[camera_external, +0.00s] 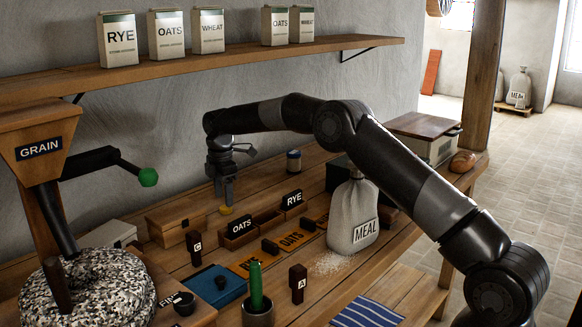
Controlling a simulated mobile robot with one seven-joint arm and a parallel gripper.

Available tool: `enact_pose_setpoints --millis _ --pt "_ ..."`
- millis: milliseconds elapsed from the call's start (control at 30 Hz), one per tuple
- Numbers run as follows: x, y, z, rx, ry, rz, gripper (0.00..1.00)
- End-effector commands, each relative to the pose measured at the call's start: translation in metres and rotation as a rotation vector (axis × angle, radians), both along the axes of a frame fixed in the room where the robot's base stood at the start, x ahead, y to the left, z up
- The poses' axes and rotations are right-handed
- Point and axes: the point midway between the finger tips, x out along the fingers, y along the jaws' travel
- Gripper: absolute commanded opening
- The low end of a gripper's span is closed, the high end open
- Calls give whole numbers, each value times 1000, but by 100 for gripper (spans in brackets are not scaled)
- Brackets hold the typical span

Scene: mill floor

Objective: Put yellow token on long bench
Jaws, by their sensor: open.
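A small yellow token (226,210) shows between a wooden box and the bin marked OATS. My gripper (225,198) points down just above it, open. The fingers and the token are small in this view, and I cannot tell whether they touch. What lies directly under the token is hard to make out. A long wooden bench (190,262) runs along the grey wall and bears most of the things here. A lower wooden surface (413,283) shows at its front right; I cannot tell which one the task calls the long bench.
Near the gripper stand the wooden box (178,217), the OATS bin (238,230) and the RYE bin (292,201). A MEAL sack (353,215) stands under my arm. A shelf (200,64) with several packets hangs above.

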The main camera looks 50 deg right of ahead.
Motion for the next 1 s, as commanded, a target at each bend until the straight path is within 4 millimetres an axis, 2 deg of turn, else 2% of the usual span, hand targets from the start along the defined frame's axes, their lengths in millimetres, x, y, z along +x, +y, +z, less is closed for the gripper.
enact_pose_setpoints --millis 33,200,400,600,867,967,1000 --pt "1 0 13 0 -4 0 54" --pt "1 0 50 0 -3 1 54" --pt "0 0 80 1 -1 0 54" --pt "0 0 90 0 1 0 54" --pt "0 1 90 1 1 1 54" --pt "-2 13 90 25 6 27 54" --pt "-4 24 90 48 10 54 54"
